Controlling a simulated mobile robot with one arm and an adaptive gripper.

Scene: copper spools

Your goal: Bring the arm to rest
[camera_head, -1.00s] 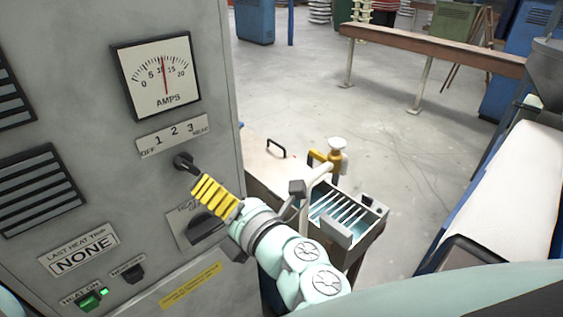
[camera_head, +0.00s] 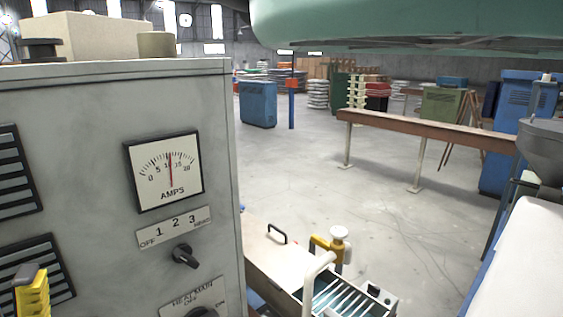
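My gripper (camera_head: 32,294) shows only as a yellow ribbed finger with a grey tip at the lower left edge. It is in front of the dark louvres of the grey cabinet (camera_head: 90,110), apart from the rotary switch. The rest of it is out of frame, and I cannot see whether it is open or holds anything. A pale green part of my arm (camera_head: 400,22) crosses the top right. The black rotary switch (camera_head: 185,256) sits below the OFF-1-2-3 label (camera_head: 175,227). The amps meter (camera_head: 165,170) has its red needle between 10 and 15.
A lower heat main switch (camera_head: 200,312) is cut off by the bottom edge. A bench unit with a yellow and white fitting (camera_head: 330,248) and a slatted tray (camera_head: 350,297) stands right of the cabinet.

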